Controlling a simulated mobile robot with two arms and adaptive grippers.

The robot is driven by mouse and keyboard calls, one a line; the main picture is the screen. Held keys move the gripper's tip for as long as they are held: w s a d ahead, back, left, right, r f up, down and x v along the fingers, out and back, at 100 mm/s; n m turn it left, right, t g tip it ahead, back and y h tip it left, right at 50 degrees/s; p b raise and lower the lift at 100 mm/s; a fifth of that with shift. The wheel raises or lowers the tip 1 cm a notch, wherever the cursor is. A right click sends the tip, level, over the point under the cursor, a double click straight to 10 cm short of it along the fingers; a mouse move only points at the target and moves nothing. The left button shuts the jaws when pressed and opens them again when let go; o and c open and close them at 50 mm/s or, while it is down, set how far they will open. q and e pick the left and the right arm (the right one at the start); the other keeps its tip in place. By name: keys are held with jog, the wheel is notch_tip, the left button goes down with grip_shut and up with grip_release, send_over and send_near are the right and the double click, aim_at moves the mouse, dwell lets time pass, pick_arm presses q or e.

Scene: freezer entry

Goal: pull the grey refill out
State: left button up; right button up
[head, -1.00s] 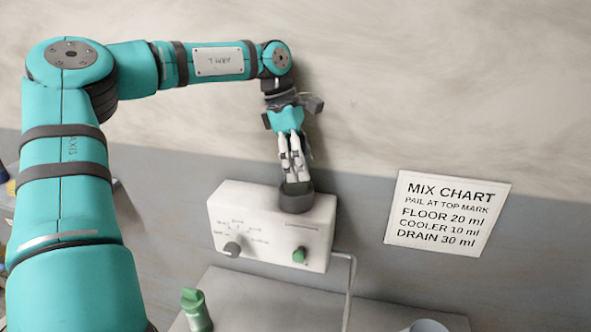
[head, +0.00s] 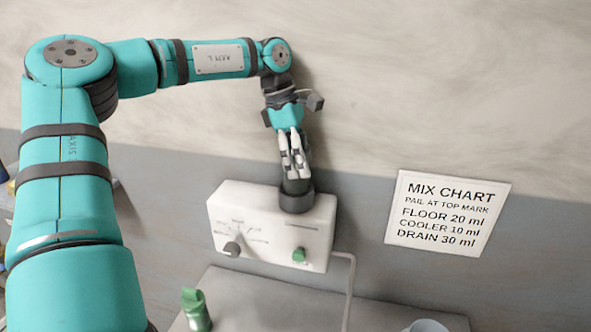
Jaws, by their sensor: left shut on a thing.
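The grey refill (head: 297,186) is a dark grey piece standing in the round dark collar (head: 296,203) on top of the white dispenser box (head: 228,217). My left gripper (head: 296,174) points down from above and is shut on the refill's upper part. A short length of the refill shows between the fingertips and the collar. Its lower end is hidden inside the collar. My right gripper is not in view.
A green-capped bottle (head: 196,310) and a pale round container (head: 428,326) stand below on the grey surface. A mix chart (head: 447,213) hangs at right.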

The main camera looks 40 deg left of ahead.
aim_at(302, 134)
pick_arm(q)
jog(key=shift+r, duration=0.6)
dwell(0.4)
jog(key=shift+r, duration=2.75)
jog(key=shift+f, duration=0.1)
